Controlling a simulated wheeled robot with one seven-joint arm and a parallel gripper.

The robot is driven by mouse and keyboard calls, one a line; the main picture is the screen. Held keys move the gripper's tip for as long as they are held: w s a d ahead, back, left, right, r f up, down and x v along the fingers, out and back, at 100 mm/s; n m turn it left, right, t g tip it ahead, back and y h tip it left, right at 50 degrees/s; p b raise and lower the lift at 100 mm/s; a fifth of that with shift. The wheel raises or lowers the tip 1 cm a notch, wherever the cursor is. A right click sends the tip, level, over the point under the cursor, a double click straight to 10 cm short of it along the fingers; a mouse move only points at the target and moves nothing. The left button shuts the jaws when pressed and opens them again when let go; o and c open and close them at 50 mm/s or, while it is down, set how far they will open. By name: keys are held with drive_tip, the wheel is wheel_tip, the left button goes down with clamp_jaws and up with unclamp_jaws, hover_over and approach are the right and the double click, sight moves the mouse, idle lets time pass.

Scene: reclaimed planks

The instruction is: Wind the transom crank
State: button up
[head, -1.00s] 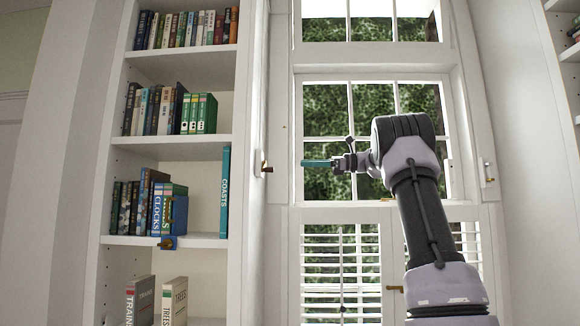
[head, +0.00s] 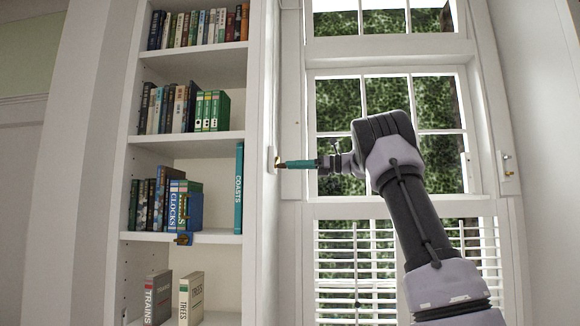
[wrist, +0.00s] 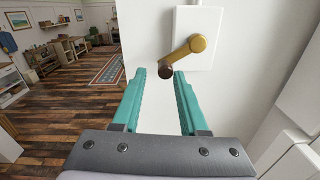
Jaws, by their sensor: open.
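The brass crank (wrist: 190,48) is mounted on a white wall plate (wrist: 204,22) in the wrist view. In the head view the crank (head: 277,161) shows small on the white panel between bookcase and window. In the head view my gripper (head: 286,165) points left at the crank. The transom window (head: 383,20) is at the top, partly cut off.
A bookcase (head: 192,146) with several rows of books stands on the left. A second brass fitting on a white plate (head: 509,174) is right of the window. White louvred shutters (head: 356,270) cover the lower window. A wooden floor (wrist: 75,110) opens at left in the wrist view.

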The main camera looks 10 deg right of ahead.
drive_tip(key=a, duration=0.3)
drive_tip(key=shift+w+a+g, duration=0.2)
drive_tip(key=shift+a+g, duration=0.1)
drive_tip(key=shift+d, duration=0.25)
drive_tip(key=shift+c, duration=0.7)
drive_tip(key=shift+d, duration=0.4)
clamp_jaws()
drive_tip(key=shift+d, duration=0.1)
